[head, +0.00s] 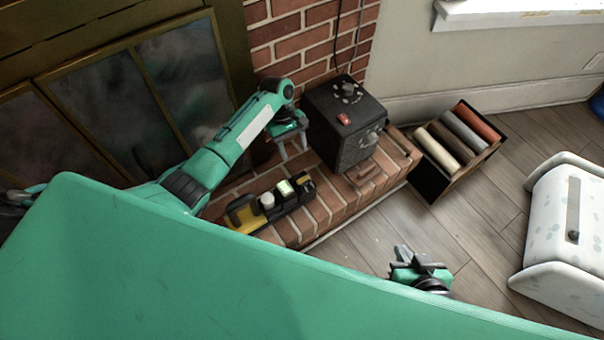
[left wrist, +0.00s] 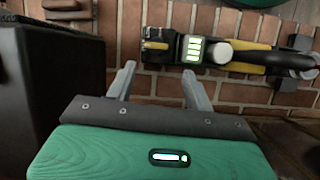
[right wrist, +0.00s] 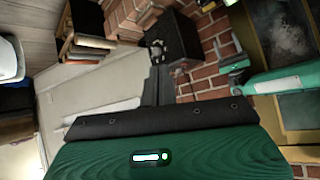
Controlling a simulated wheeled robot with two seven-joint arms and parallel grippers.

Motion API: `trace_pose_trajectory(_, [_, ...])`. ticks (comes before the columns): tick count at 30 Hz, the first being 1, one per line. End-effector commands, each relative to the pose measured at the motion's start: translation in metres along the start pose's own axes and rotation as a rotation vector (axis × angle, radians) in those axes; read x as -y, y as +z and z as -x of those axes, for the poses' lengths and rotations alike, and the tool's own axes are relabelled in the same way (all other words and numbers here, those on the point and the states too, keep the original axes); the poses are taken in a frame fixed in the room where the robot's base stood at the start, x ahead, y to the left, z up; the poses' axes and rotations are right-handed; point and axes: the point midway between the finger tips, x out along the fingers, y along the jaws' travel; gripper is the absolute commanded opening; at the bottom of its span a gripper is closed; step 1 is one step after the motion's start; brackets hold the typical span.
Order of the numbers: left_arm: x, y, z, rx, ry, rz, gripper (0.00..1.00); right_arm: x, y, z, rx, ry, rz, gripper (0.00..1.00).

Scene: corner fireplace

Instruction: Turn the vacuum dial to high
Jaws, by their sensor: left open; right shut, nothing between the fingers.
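A black box-shaped unit (head: 342,128) stands on the brick hearth. It has a round dial (head: 348,90) and a red switch (head: 344,119) on top, and another knob-like part (head: 371,137) on its side. I take it for the vacuum; the dial setting is too small to read. Its dark side shows in the left wrist view (left wrist: 50,85), and it also shows in the right wrist view (right wrist: 175,38). My left gripper (head: 294,154) is open and empty, just left of the unit. My right gripper (head: 408,256) is shut and empty, low at the front, away from the unit.
A black and yellow device (head: 243,214) with a green-lit panel lies on the hearth below my left gripper. A crate of coloured rolls (head: 431,186) stands right of the hearth. A spotted white bin (head: 566,235) is further right. Wood floor (head: 480,215) between them is clear.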

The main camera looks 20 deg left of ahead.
Motion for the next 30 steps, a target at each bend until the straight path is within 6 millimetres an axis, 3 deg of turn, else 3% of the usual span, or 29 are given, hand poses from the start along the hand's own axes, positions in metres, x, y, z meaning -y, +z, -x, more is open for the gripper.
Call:
trace_pose_trajectory(4, [-0.006,-0.011,0.012,0.019,-0.005,0.066,0.53,0.004,-0.003,-0.001,-0.025,-0.009,-0.002,0.0])
trace_pose_trajectory(8, [-0.007,-0.012,0.008,0.024,-0.006,0.08,0.53,0.006,-0.003,-0.003,-0.045,-0.015,-0.003,0.0])
trace_pose_trajectory(24, [-0.006,-0.011,-0.072,0.022,-0.006,0.077,0.53,0.041,-0.015,-0.015,-0.332,-0.103,-0.03,0.0])
trace_pose_trajectory(30, [-0.006,-0.01,-0.1,0.022,-0.006,0.075,0.53,0.044,-0.034,-0.013,-0.481,-0.115,-0.037,0.0])
